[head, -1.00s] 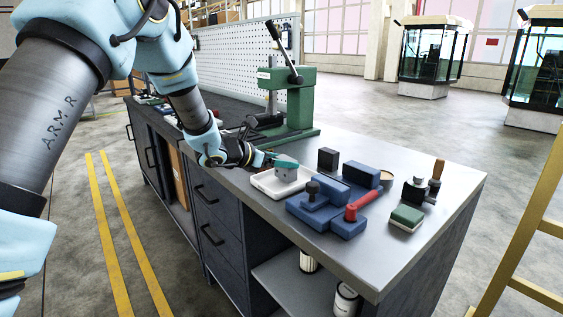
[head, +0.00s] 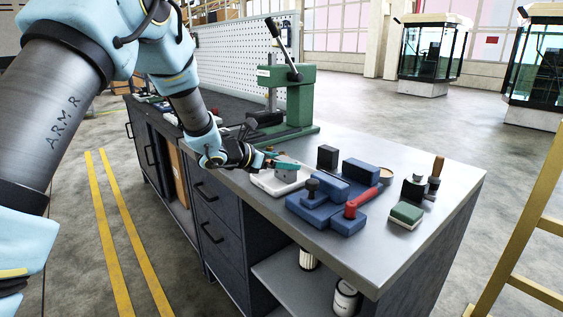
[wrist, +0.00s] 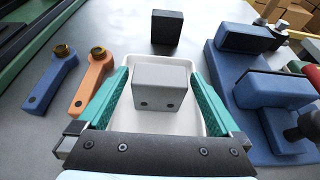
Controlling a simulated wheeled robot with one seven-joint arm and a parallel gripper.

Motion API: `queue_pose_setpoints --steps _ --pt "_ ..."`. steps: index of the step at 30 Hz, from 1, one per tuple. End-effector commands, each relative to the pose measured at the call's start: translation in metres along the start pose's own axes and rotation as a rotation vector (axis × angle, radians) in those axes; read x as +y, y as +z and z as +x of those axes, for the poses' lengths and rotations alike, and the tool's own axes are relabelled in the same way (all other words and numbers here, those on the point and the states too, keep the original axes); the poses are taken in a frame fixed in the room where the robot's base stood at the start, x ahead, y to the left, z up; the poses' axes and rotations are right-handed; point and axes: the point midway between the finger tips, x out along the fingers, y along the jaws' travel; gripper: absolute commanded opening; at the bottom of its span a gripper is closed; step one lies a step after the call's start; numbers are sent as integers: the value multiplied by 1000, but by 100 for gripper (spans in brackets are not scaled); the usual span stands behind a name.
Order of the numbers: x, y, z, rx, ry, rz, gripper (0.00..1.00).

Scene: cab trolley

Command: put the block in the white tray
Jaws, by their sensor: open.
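The grey block (wrist: 161,88) with two dark holes in its near face is inside the white tray (wrist: 183,122), and appears to rest on its floor. In the head view the block (head: 287,175) shows low within the tray (head: 265,183), partly covered by a teal finger. My gripper (wrist: 160,73) is open, with one teal finger on each side of the block and a visible gap at both sides. My gripper (head: 276,161) also shows over the tray in the head view.
Blue fixtures (head: 320,205) with a red handle (head: 361,203) stand right of the tray. A black block (wrist: 167,27) stands beyond it. Blue (wrist: 52,82) and orange (wrist: 93,82) levers lie to the left. A green press (head: 292,95) stands behind. Bare bench lies toward the front-right corner.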

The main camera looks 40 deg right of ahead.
Motion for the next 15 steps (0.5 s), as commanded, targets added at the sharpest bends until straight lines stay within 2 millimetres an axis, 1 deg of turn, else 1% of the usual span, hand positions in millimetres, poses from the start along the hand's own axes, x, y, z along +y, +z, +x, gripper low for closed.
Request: queue_pose_setpoints --steps 2,3,5,12,15 --pt "0 5 -2 0 0 0 100" --pt "1 1 -8 -1 2 0 100" --pt "2 1 -18 -2 3 1 100" --pt "1 0 -71 -2 4 0 100" --pt "1 0 -90 -2 4 1 100"
